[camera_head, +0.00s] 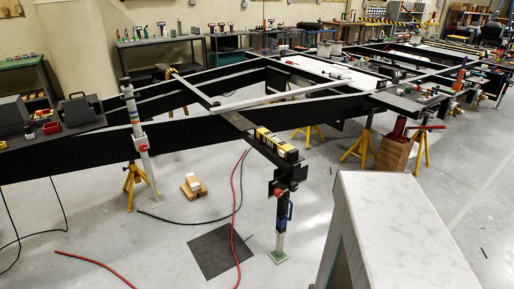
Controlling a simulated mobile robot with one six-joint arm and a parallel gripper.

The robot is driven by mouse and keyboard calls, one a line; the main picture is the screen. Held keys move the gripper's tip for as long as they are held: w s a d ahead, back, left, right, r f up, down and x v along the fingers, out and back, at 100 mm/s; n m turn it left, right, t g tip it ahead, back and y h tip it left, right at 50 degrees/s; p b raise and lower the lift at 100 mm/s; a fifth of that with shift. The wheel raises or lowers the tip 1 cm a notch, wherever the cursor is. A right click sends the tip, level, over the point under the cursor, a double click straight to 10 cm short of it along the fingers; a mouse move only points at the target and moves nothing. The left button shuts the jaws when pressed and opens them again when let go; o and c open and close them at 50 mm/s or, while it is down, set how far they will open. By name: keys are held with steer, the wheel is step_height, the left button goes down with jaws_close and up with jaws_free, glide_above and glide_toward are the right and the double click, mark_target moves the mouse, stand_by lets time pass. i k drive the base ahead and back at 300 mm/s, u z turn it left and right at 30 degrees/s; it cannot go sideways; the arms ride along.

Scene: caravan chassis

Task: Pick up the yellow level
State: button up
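A yellow and black object (277,143), which looks like the yellow level, lies on a dark plate at the near corner of the black chassis frame (185,133). It lies lengthwise, slanting down to the right in the view. Its whole top and near side look unobstructed. My gripper is not in view, so its state and its distance from the level are hidden.
A jack leg (283,215) stands under the plate that bears the level. Red and black cables (237,205) and a dark mat (220,250) lie on the floor. Yellow stands (361,150) support the frame. Workbenches (165,52) line the back wall.

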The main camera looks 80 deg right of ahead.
mark_target(272, 140)
steer(key=z, duration=1.3)
steer(key=k, duration=0.1)
steer(key=u, duration=2.7)
steer(key=k, duration=0.75)
steer(key=z, duration=2.25)
